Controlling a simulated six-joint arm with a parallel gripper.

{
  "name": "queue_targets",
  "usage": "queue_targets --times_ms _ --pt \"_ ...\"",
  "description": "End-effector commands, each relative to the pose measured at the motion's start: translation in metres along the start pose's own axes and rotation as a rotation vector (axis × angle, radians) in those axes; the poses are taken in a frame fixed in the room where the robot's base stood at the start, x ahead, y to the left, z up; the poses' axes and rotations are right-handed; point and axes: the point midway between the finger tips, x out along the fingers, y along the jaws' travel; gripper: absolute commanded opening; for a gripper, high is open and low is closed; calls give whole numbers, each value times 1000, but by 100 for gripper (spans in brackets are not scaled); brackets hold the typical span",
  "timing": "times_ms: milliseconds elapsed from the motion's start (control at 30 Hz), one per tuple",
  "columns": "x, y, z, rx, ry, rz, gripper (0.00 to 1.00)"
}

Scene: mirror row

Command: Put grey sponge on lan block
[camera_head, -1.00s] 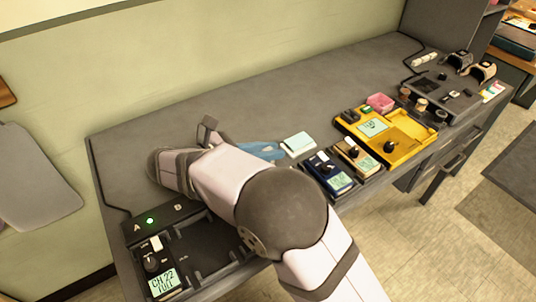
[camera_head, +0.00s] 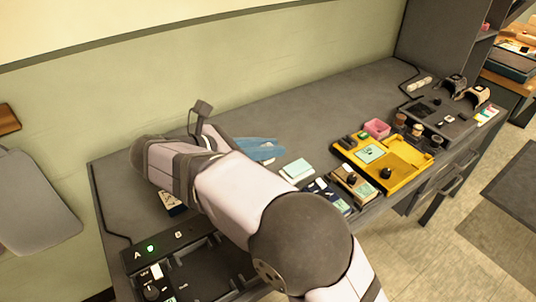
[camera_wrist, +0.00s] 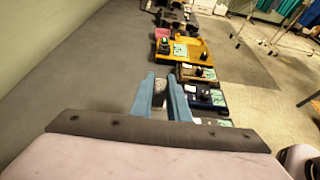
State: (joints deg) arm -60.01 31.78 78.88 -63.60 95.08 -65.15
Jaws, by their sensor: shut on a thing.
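My gripper (camera_head: 272,149) has blue fingers and reaches over the grey counter in the head view. In the wrist view my gripper (camera_wrist: 162,98) is closed around a small light-grey piece (camera_wrist: 158,92), which looks like the grey sponge. Most of it is hidden between the fingers, and it does not show clearly in the head view. I cannot make out which thing is the lan block. A pale mint-topped block (camera_head: 297,170) lies just to the right of and below the fingers in the head view.
A yellow tray (camera_head: 408,150) with small items, a pink container (camera_head: 377,127) and dark boxes (camera_head: 340,200) line the counter's front right. A black dock (camera_head: 205,265) marked A and B stands at front left. The back of the counter is mostly clear.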

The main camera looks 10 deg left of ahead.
Motion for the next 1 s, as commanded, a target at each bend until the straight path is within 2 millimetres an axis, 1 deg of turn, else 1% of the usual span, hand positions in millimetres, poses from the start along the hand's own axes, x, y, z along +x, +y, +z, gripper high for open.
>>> queue_targets --times_ms 233,367,467,567,700,767,900,933,1000 --pt "-4 1 3 -2 -1 5 0" --pt "-20 3 8 -12 -1 30 0" --pt "-42 7 13 -27 -1 65 0" --pt "-71 10 18 -48 -1 114 0" --pt "-118 11 21 -85 -2 198 0" --pt "-136 11 22 -101 -1 240 0" --pt "-176 21 14 -161 -2 378 0" --pt "-184 26 8 -180 -2 423 0" --pt "-190 40 -8 -214 -2 503 0"
